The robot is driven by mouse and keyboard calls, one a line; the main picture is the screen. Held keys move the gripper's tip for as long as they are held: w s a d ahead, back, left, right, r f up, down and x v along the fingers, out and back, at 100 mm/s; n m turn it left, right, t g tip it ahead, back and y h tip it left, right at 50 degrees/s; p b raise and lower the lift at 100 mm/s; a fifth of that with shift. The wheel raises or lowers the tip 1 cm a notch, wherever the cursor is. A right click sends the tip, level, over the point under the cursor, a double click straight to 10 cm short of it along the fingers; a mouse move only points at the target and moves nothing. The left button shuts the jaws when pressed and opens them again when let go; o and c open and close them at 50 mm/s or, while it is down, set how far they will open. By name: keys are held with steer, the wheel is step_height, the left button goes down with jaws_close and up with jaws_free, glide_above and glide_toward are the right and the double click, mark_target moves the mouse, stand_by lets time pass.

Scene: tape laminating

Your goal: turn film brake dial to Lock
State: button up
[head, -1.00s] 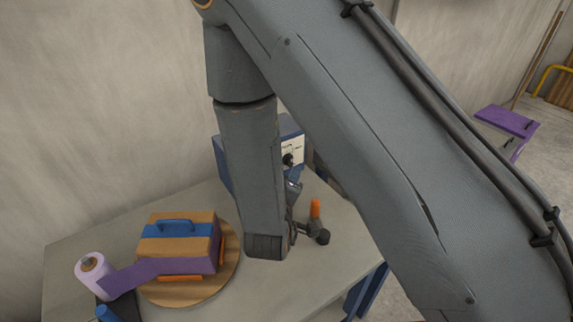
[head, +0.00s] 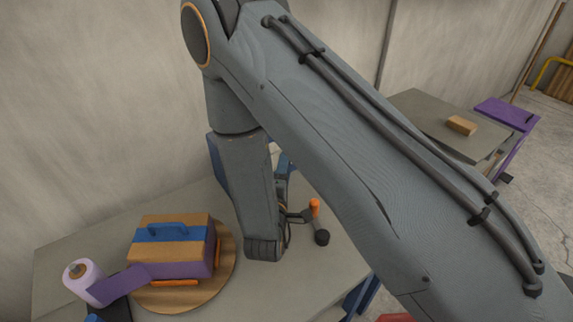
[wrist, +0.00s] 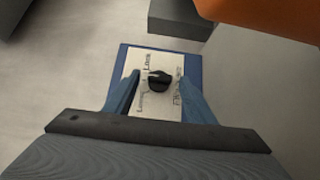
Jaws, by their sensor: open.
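In the wrist view, the black dial (wrist: 159,80) sits on a white label plate (wrist: 165,111) with a blue border. The plate carries the words Lock and Loose on its left side and blurred text on its right. A pale mark on the dial faces roughly left; I cannot tell exactly which word it meets. My gripper (wrist: 160,77) is open, its blue fingers on either side of the dial. I cannot tell whether they touch it. In the head view my arm hides the dial and nearly all of the gripper.
An orange-topped crank (head: 315,208) stands right of my wrist. A cardboard box (head: 172,250) with purple film sits on a round wooden turntable (head: 226,262) at left, beside a film roll (head: 83,278). A side table (head: 425,110) holds a tan block (head: 462,125).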

steer(key=shift+w, duration=0.25)
steer(key=shift+c, duration=0.4)
steer(key=c, duration=1)
steer(key=shift+o, duration=0.2)
steer(key=shift+r+p, duration=0.1)
steer(key=shift+p, duration=0.2)
steer(key=shift+s+d+r+m+g+p, duration=0.1)
steer(key=shift+r+m+g+p, duration=0.2)
steer(key=shift+m+g+p, duration=0.55)
steer(key=g+p, duration=0.1)
steer(key=p, duration=0.1)
steer(key=m+y+p, duration=0.1)
steer(key=p, duration=0.1)
steer(key=shift+d+r+m+g, duration=0.1)
steer(key=shift+r+m+g, duration=0.15)
steer(key=shift+r+g, duration=0.1)
steer(key=m+g+y+p, duration=0.2)
steer(key=shift+w+d+g+y, duration=0.2)
steer(key=shift+w+g+y, duration=0.05)
steer(key=shift+g+y, duration=0.05)
steer(key=shift+p, duration=0.3)
